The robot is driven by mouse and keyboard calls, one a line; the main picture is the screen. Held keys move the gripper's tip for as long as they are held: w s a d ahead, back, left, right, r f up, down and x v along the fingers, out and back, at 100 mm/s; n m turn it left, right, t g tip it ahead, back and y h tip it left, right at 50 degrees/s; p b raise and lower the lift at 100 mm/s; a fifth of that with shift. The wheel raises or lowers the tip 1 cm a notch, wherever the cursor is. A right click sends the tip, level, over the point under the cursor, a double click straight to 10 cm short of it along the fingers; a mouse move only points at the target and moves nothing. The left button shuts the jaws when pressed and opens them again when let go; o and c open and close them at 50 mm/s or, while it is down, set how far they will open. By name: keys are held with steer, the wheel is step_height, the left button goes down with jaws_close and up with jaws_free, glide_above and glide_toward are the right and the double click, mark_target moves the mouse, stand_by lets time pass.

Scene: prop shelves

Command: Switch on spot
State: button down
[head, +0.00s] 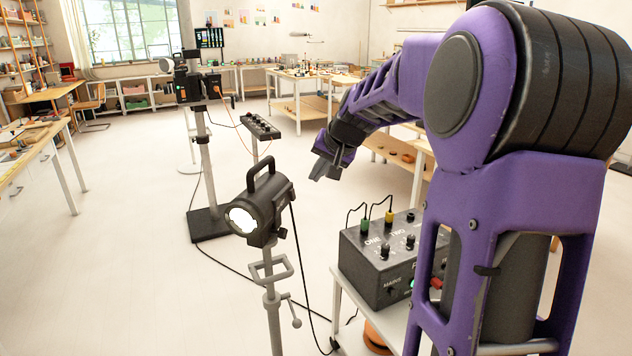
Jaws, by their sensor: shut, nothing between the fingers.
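A black spot lamp (263,207) stands on a grey stand in the lower middle, with a handle on top. Its round lens faces the lower left and looks bright white. A dark control box (377,260) sits on a white table to its right. It has knobs, white lettering including "ONE" and "TWO", and a green and a yellow plug with black cables. A small green light shows on its front; its right part is hidden behind my purple arm. My gripper (322,173) is shut and empty, appearing above and between lamp and box, apart from both.
A cable runs down from the lamp to the floor. Behind stand a camera-like device (196,88) on a column and a small panel with knobs (260,127) on a stand. Workbenches line the left and back.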

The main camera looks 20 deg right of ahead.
step_height(320, 180, up, 6)
steer(key=s+a, duration=0.1)
steer(key=s, duration=0.2)
stand_by(0.4)
